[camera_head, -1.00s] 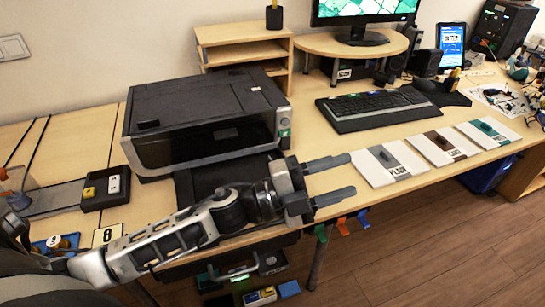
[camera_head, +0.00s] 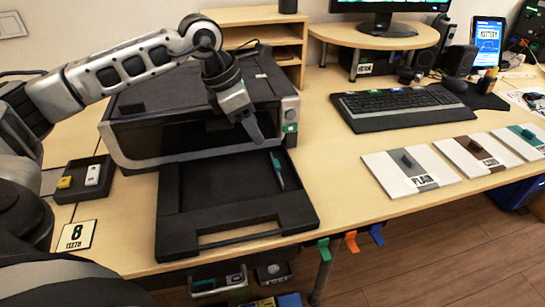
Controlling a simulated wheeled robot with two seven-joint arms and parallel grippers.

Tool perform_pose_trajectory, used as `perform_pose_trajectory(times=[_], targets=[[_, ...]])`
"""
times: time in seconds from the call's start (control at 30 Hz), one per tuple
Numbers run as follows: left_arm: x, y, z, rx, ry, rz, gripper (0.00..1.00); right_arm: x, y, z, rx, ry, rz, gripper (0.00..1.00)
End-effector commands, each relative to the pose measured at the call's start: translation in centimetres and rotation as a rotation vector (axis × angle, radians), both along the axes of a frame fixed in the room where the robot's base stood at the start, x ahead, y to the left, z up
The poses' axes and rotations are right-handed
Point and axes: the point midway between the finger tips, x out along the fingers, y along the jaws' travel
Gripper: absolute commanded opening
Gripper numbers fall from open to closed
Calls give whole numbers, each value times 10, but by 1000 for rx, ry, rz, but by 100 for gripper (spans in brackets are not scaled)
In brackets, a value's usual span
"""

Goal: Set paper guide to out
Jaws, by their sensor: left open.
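The printer's dark tray (camera_head: 199,208) extends from the front of the black and grey printer (camera_head: 128,127). A small teal upright piece, apparently the paper guide (camera_head: 277,170), stands in the tray toward its right side. My left gripper (camera_head: 252,132) is open and points down in front of the printer, above and a little behind and left of the teal piece, apart from it. Its fingers overlap in this view. My left arm crosses over the printer's top from the left. My right gripper is out of view.
A keyboard (camera_head: 403,104) lies right of the printer. Plain (camera_head: 405,170) and other labelled cards lie along the front edge. A small black box with two blocks (camera_head: 92,176) and an "8 teeth" card (camera_head: 77,236) are at the left. Colored clips hang below the edge.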

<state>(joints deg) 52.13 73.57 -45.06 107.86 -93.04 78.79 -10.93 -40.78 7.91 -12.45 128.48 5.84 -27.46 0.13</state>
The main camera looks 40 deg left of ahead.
Motion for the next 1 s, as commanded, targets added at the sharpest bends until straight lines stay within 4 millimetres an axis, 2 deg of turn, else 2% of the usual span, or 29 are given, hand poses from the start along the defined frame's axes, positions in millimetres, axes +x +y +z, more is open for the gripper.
perform_pose_trajectory(times=[0.03,0.2,0.5,0.67,0.93,0.97,1.0], targets=[[3,-4,-13,-2,5,-2,49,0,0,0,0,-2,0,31],[14,-14,-47,-3,4,-1,49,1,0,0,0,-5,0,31],[28,-25,-90,-2,2,0,49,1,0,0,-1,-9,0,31],[31,-27,-98,-3,0,-1,49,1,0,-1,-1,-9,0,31],[31,-27,-99,-3,0,0,49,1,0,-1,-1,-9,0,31],[31,-27,-99,-3,0,0,44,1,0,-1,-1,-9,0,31],[31,-27,-99,-3,0,0,32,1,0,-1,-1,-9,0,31]])
